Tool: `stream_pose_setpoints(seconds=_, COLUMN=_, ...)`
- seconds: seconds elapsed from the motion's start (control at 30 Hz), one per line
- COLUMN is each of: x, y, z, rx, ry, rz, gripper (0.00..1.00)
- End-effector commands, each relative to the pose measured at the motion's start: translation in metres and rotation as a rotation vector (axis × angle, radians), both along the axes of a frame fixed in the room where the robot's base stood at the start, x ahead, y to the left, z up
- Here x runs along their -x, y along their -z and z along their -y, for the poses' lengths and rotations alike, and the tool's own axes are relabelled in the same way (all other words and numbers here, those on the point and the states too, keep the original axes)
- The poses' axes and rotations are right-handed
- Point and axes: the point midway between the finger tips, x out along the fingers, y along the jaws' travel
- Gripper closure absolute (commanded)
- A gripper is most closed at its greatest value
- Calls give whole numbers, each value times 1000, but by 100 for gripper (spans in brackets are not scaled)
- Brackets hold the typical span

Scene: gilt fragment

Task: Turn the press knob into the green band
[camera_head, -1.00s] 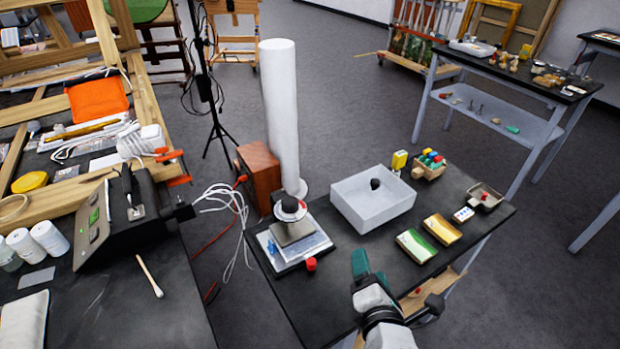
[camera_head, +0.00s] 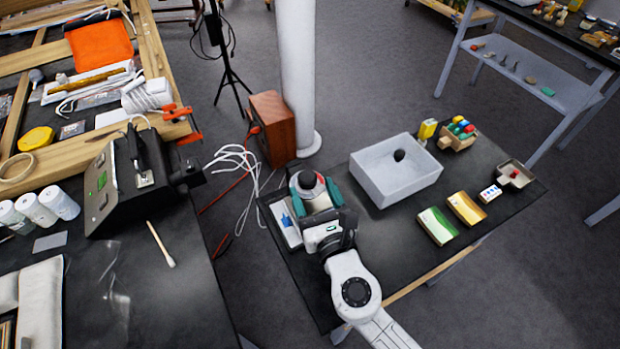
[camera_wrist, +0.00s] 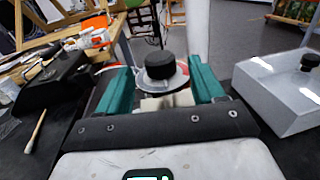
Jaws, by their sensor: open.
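The press knob (camera_head: 307,180) is a dark round cap above a pale disc. In the wrist view the knob (camera_wrist: 160,66) stands upright, centred ahead between the fingers. My gripper (camera_head: 313,190) has reached the press with its two teal fingers spread, one on each side of the knob. In the wrist view my gripper (camera_wrist: 161,78) is open, with a visible gap between each finger and the black cap. The press base (camera_head: 287,222) is mostly hidden behind my gripper; its pale left part shows. I cannot make out a green band on the press.
A green-and-white block (camera_head: 437,226) and a yellow block (camera_head: 466,208) lie further right. A wooden box (camera_head: 271,127) and a white column (camera_head: 298,75) stand behind.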

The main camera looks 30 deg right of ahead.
Motion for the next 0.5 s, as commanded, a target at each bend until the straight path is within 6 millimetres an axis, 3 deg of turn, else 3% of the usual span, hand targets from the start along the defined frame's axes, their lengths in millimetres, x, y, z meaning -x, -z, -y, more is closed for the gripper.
stream_pose_setpoints(seconds=0.2, x=-24, y=-1, z=4, rx=-1, ry=1, rz=1, gripper=32)
stream_pose_setpoints(seconds=0.5, x=-29, y=0, z=5, rx=-1, ry=0, rz=0, gripper=32)
